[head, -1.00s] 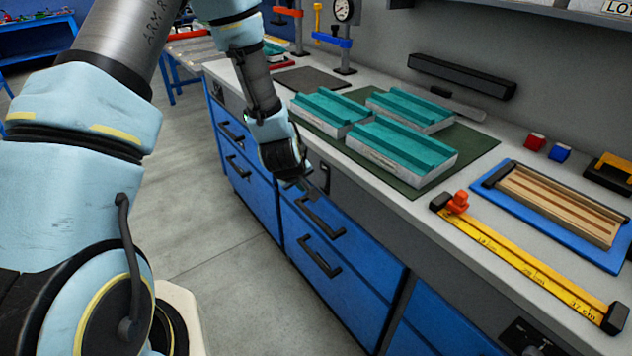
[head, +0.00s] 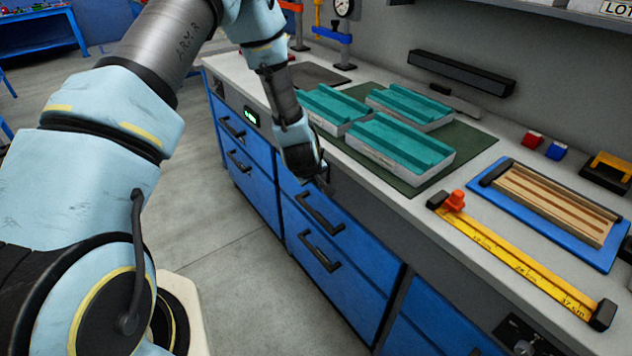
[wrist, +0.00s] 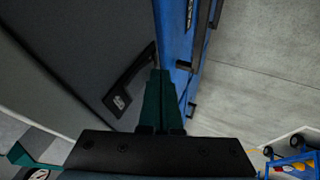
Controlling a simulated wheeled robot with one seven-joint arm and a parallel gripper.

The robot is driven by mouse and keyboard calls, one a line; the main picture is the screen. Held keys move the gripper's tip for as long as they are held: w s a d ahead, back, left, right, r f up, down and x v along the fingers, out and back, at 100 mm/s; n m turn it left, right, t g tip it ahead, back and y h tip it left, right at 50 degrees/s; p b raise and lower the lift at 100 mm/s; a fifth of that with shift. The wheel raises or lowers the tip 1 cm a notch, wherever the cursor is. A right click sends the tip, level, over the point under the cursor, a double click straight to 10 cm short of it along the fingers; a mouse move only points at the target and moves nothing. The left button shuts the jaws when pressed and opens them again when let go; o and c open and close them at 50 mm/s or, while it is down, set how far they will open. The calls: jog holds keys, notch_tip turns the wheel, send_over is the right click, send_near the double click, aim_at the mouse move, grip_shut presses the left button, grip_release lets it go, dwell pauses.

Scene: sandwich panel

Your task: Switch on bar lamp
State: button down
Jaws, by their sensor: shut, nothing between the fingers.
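The bar lamp (head: 461,72) is a long black bar on the grey wall above the bench; it looks dark. My gripper (head: 325,184) is at the bench's front edge, above the blue drawers, with its fingers shut and empty. In the wrist view its dark green fingers (wrist: 161,103) lie together beside a black plate with a small pale mark (wrist: 120,102) on the grey bench front. Whether the fingertips touch this plate cannot be told. In the head view my gripper covers that part of the bench front.
Teal-topped blocks (head: 400,147) sit on a green mat (head: 470,150). A yellow ruler (head: 515,262) and a blue tray (head: 608,260) lie to the right. Drawer handles (head: 320,212) stick out below my gripper. A small green display (head: 250,117) glows on the bench front. Open floor lies left.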

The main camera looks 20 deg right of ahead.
jog(key=shift+d+f+b, duration=0.15)
jog(key=shift+d+b, duration=0.05)
jog(key=shift+b, duration=0.4)
jog(key=shift+r+p, duration=0.5)
jog(key=shift+r, duration=0.35)
